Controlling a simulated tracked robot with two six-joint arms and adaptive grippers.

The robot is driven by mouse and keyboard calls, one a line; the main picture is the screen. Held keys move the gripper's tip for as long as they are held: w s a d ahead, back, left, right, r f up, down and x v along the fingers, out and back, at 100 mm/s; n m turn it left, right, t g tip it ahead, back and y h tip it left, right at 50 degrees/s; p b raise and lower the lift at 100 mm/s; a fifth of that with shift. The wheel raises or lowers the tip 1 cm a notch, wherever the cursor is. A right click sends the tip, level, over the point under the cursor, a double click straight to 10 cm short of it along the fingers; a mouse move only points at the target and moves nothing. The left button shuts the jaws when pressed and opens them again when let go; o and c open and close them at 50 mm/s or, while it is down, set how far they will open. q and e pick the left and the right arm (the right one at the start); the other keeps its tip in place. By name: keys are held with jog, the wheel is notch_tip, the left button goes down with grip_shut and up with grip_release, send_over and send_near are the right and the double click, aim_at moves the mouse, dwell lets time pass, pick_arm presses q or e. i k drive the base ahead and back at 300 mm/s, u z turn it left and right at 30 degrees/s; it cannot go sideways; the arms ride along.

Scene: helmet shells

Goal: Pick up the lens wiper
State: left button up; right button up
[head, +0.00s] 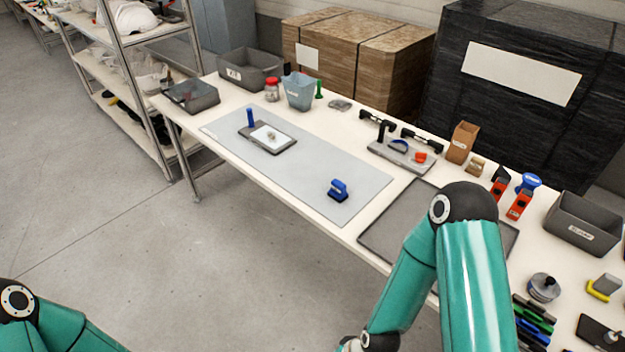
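A small blue tool (338,190) with a raised handle and a dark base sits on the grey mat (228,133), near the mat's front right corner. It looks like the lens wiper, but I cannot read any label on it. Nothing touches it from above. My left arm shows only at the bottom left corner, off the table, and its gripper is out of view. My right arm rises over the table's front right and bends down toward the bottom edge. Its gripper is out of view too.
A dark tray with a white sheet (268,137) lies on the mat's left half. A grey plate with blue and orange parts (378,152) stands behind right. Bins, a blue-grey cup (299,92) and a red-lidded jar (271,90) line the back. The mat's middle is clear.

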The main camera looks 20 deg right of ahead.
aim_at(337, 190)
jog(key=u, duration=0.25)
jog(key=i, duration=1.4)
jog(key=z, duration=0.55)
